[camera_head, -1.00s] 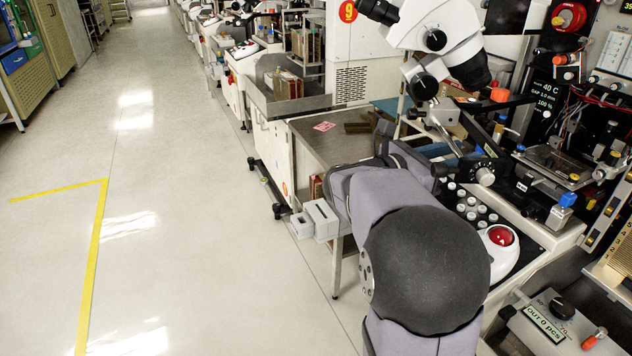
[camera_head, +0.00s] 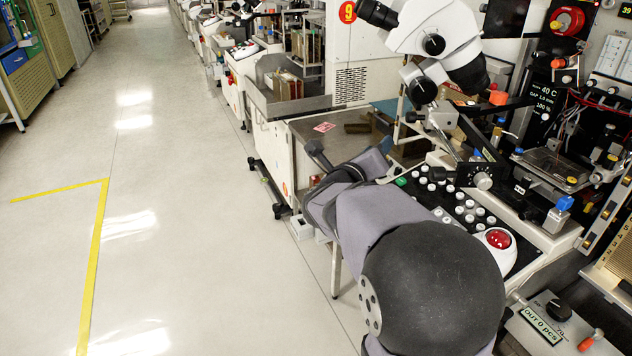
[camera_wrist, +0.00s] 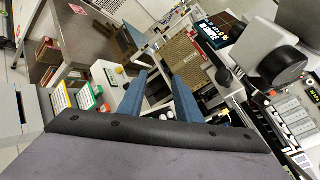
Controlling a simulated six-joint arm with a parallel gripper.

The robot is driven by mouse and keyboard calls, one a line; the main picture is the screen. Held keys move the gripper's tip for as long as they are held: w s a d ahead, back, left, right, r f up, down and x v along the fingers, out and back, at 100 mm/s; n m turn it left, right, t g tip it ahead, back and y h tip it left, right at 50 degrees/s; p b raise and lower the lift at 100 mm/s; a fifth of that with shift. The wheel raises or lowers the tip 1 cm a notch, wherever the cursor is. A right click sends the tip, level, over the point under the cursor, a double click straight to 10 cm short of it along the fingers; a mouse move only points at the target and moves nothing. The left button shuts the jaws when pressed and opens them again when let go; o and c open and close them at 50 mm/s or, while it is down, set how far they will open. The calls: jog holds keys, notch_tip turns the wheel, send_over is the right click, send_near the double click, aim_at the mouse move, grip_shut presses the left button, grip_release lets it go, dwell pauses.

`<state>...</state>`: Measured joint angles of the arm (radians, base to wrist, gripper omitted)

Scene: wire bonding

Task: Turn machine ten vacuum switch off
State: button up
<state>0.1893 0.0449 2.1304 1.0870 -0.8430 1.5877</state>
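My gripper (camera_wrist: 160,76) shows its two blue fingers apart in the wrist view, with nothing between them. Beyond them lie a brown block and the machine's front. I cannot tell which control is the vacuum switch.
The microscope (camera_head: 440,42) overhangs the bench. A black keypad (camera_head: 450,205) and red trackball (camera_head: 498,238) lie right of my arm. The floor (camera_head: 200,230) at left is clear.

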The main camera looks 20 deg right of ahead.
jog(key=w+a+f+n+t+y, duration=0.1)
jog(key=w+a+f+n+y, duration=0.1)
jog(key=a+n, duration=0.4)
jog(key=w+a+f+n+t+y+p, duration=0.1)
jog(key=a+f+n+y, duration=0.4)
jog(key=a+n+y, duration=0.1)
jog(key=shift+w+a+f+n, duration=0.3)
jog(key=shift+w+a+n, duration=0.05)
jog(key=shift+n, duration=0.35)
